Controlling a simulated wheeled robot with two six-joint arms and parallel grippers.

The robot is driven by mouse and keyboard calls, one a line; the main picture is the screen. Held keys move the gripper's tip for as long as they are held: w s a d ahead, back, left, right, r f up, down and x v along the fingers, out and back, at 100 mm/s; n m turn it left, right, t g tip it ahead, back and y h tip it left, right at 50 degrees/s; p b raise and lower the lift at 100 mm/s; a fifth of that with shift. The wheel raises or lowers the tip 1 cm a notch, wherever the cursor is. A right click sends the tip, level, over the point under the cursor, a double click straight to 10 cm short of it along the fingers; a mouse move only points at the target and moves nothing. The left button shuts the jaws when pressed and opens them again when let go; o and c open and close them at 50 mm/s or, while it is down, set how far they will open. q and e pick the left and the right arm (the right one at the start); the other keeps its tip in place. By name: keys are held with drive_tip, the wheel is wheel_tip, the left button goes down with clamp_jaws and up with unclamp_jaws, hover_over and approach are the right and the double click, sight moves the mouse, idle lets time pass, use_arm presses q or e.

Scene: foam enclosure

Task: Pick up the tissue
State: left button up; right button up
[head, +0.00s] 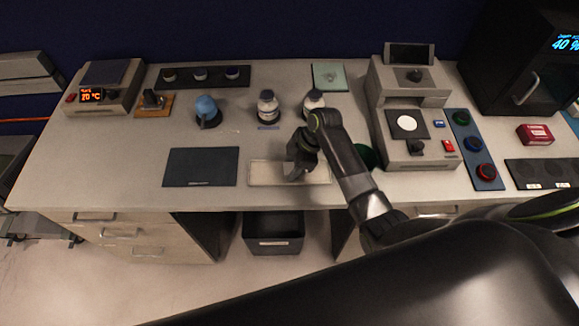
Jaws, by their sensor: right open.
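My right gripper (297,170) is over the right half of a shallow pale tray (263,173) near the front edge of the bench. It points down and is open. A small light grey-white patch by its fingertips may be the tissue or part of the gripper; I cannot tell which. I cannot make out the tissue clearly, and the gripper and forearm hide part of the tray. My left gripper is not in view.
A dark mat (200,167) lies left of the tray. Two white bottles with dark caps, one of them this bottle (268,107), stand behind it. A blue-topped vessel (207,110) is farther left. A grey instrument (408,115) stands right. A dark bin (273,233) sits below.

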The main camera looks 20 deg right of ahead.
sight(292, 168)
drive_tip(key=shift+a+f, duration=0.1)
drive_tip(key=shift+f, duration=0.2)
drive_tip(key=c, duration=0.6)
drive_tip(key=shift+r, duration=0.1)
wheel_tip(292, 168, up, 9)
drive_tip(key=shift+w+f+b, duration=0.1)
drive_tip(key=shift+f+b, duration=0.1)
drive_tip(key=shift+b, duration=0.95)
drive_tip(key=shift+r, duration=0.6)
